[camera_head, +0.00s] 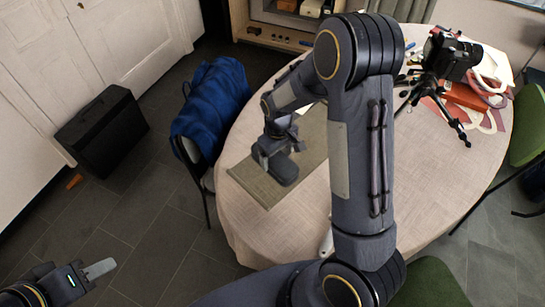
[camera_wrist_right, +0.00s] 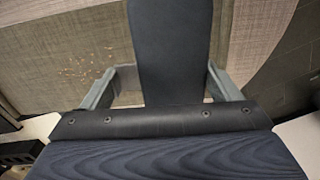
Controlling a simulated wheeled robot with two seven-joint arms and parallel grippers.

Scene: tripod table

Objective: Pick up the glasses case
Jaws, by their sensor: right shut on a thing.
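The glasses case is a dark navy, long flat piece in the right wrist view (camera_wrist_right: 170,50), between the two grey fingers of my right gripper (camera_wrist_right: 168,88). It extends away past the fingertips. In the head view my right gripper (camera_head: 276,152) is over the table mat, with the dark rounded end of the case (camera_head: 284,171) showing below it. My right gripper is shut on the case. I cannot tell whether the case touches the mat. My left gripper (camera_head: 98,269) is at the lower left, away from the table, and its opening is not clear.
The oval table (camera_head: 300,217) bears a grey-green mat (camera_head: 252,183). A camera on a small tripod (camera_head: 447,62) and a red-orange item (camera_head: 465,95) stand at the far right. A chair with a blue cloth (camera_head: 212,105) is at the left edge. My right arm hides the table's middle.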

